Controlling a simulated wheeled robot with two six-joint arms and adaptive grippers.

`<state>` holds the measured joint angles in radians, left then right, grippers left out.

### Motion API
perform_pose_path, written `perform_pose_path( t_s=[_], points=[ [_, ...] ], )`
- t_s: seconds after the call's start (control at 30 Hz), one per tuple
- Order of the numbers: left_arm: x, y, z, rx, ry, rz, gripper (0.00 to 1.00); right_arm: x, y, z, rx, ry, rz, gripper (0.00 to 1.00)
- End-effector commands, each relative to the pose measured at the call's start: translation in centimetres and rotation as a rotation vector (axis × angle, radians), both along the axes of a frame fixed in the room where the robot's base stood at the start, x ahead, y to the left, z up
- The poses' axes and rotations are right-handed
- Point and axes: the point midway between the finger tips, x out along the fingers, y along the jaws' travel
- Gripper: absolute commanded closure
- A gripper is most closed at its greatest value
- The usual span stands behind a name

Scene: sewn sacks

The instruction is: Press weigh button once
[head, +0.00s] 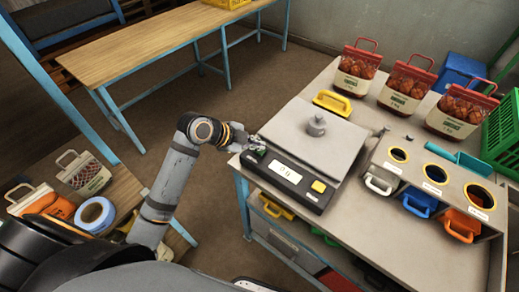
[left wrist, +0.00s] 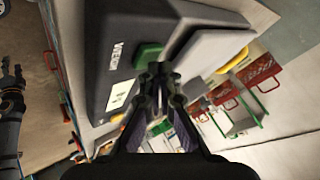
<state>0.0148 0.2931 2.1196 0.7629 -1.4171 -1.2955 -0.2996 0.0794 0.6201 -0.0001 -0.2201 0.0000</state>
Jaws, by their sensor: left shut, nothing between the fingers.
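The scale (head: 275,187) stands on the table's left part, with a dark front, a lit display (head: 286,172) and a grey plate (head: 318,143) bearing a small grey knobbed weight (head: 316,126). A yellow button (head: 319,186) is right of the display. A green button (left wrist: 147,53) shows in the left wrist view, close to my fingertips. My left gripper (head: 257,147) is shut and empty at the scale's left front corner and hides part of it; its fingers (left wrist: 158,75) point at the green button's edge. Whether they touch it I cannot tell. My right gripper is not in view.
Several red-handled sacks (head: 403,87) stand at the table's back. A sorting box with round holes (head: 433,190) is at the right, with coloured handled cups in front. A green crate (head: 503,135) stands far right.

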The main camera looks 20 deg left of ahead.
Motion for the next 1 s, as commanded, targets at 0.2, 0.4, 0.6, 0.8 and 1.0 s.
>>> perform_pose_path(
  t_s=[0.2,0.4,0.6,0.8,1.0],
  points=[
    [0.0,0.0,-0.33,0.0,0.0,0.0,1.0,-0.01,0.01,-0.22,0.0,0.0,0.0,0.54],
    [0.0,0.0,-0.59,-0.001,0.001,0.001,1.0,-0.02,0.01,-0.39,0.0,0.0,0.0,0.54],
    [-0.01,0.01,-0.84,-0.001,0.001,0.001,1.0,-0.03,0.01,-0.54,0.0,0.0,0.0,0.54],
    [-0.01,0.01,-0.83,0.0,0.002,0.001,1.0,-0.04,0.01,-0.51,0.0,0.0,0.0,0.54],
    [-0.01,0.02,-0.52,0.0,0.002,0.001,1.0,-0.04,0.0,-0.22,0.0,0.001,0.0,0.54]
  ],
)
